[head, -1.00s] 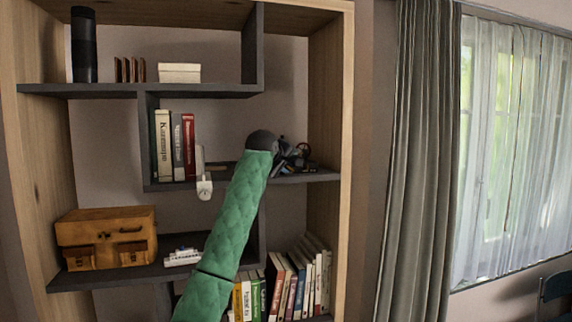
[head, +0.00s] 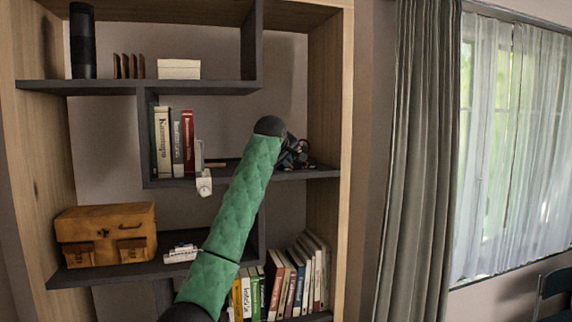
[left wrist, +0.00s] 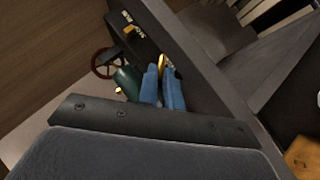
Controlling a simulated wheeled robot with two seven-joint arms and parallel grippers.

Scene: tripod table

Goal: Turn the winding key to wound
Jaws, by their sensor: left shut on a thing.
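A gold ring-shaped winding key (left wrist: 163,66) shows in the left wrist view between the blue fingertips of my left gripper (left wrist: 163,78), which is shut on it. Around it are a dark green rounded body (left wrist: 127,82) and a red spoked wheel (left wrist: 104,63), which look like parts of a small wheeled toy. In the head view my left gripper (head: 289,155) is at the right end of the middle shelf, partly hidden behind my arm. The toy is small and dark there, and the key cannot be made out. My right gripper is not in view.
The shelf (head: 232,179) has an upright dark divider and the wooden bookcase side (head: 325,100) close to the right. Books (head: 173,142) stand to the left, and a white object (head: 204,183) hangs at the shelf edge. More books (head: 300,275) stand below.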

